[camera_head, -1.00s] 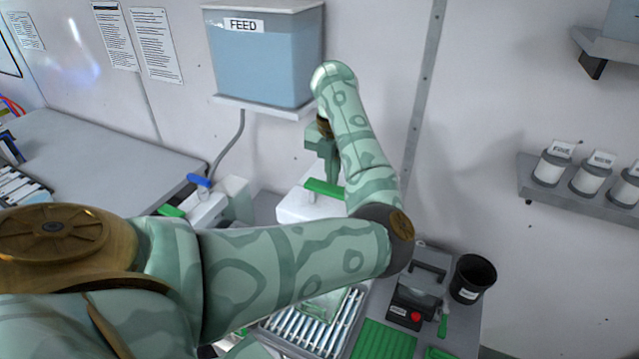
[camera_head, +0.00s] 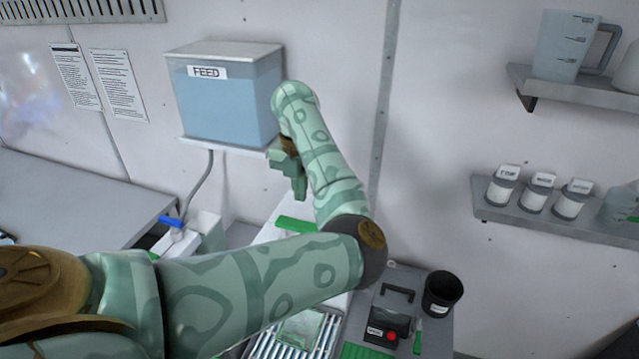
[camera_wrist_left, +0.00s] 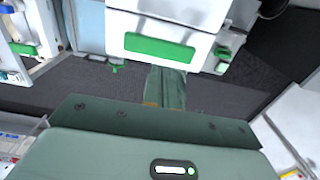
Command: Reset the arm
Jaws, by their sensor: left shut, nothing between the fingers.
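My left arm (camera_head: 230,285) reaches in from the left and bends up at the elbow. Its left gripper (camera_head: 298,188) hangs downward from the wrist, shut and empty. It is in front of the wall, just right of and below the FEED tank (camera_head: 225,105). A green handle (camera_head: 297,224) on a white unit shows just below the gripper, apart from it in the picture. In the left wrist view the shut fingers (camera_wrist_left: 166,88) point toward a white unit with a green bar (camera_wrist_left: 160,48). My right gripper is not in view.
A black bucket (camera_head: 441,295) and a dark case with a red button (camera_head: 392,336) stand on the bench to the right. A shelf with labelled jars (camera_head: 537,192) is on the right wall. A grey counter (camera_head: 70,205) is at left. The wall between is clear.

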